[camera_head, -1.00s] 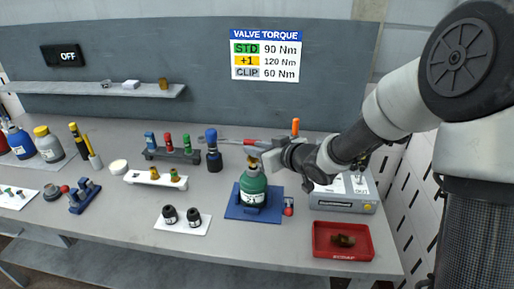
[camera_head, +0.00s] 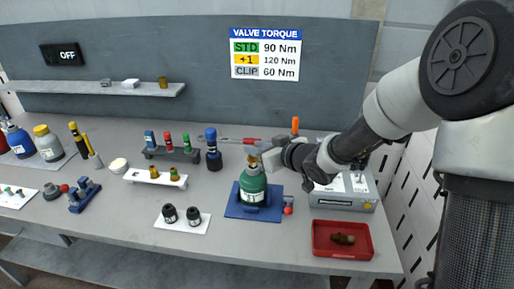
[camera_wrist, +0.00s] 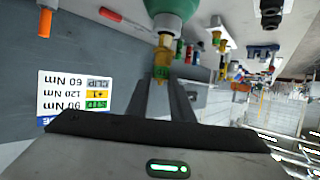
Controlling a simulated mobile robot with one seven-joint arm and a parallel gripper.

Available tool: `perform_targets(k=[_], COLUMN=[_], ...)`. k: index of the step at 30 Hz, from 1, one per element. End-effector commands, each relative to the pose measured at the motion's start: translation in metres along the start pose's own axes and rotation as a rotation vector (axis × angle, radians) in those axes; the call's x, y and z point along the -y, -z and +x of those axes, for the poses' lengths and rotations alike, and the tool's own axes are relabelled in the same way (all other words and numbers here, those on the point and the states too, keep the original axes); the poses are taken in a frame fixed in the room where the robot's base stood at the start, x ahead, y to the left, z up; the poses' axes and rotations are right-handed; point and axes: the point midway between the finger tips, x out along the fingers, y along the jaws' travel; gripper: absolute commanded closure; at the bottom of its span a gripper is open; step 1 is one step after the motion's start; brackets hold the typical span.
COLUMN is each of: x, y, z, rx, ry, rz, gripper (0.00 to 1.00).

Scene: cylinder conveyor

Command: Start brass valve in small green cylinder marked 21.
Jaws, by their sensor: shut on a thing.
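The small green cylinder (camera_head: 252,189) stands upright on a blue base (camera_head: 238,210) near the front of the bench. Its label is too small to read. The brass valve (camera_wrist: 162,62) is at the mouth of the cylinder, which also shows in the wrist view (camera_wrist: 172,8). My gripper (camera_head: 262,157) reaches in from the right and is shut on the valve, just above the cylinder's neck. The valve lines up with the neck in the wrist view. How deep its thread sits cannot be told.
A red tray (camera_head: 330,252) holding a brass-coloured part lies at the front right. A grey device (camera_head: 345,196) stands behind it. A white mat (camera_head: 171,225) with two black sockets lies left of the cylinder. A dark blue-topped tool (camera_head: 212,150) stands behind.

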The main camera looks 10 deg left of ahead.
Motion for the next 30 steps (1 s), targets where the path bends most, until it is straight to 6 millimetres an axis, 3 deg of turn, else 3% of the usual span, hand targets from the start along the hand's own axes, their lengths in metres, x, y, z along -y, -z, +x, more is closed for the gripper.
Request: perform_targets(k=[17, 18, 22, 30], x=[0.000, 0.000, 0.000, 0.000], y=[-0.014, -0.014, -0.013, -0.014], z=[0.006, 0.006, 0.006, 0.005], rx=[-0.001, -0.001, -0.001, 0.001], ry=[0.000, 0.000, 0.000, 0.000], rz=[0.000, 0.000, 0.000, 0.001], gripper=[1.00, 0.78, 0.58, 0.58])
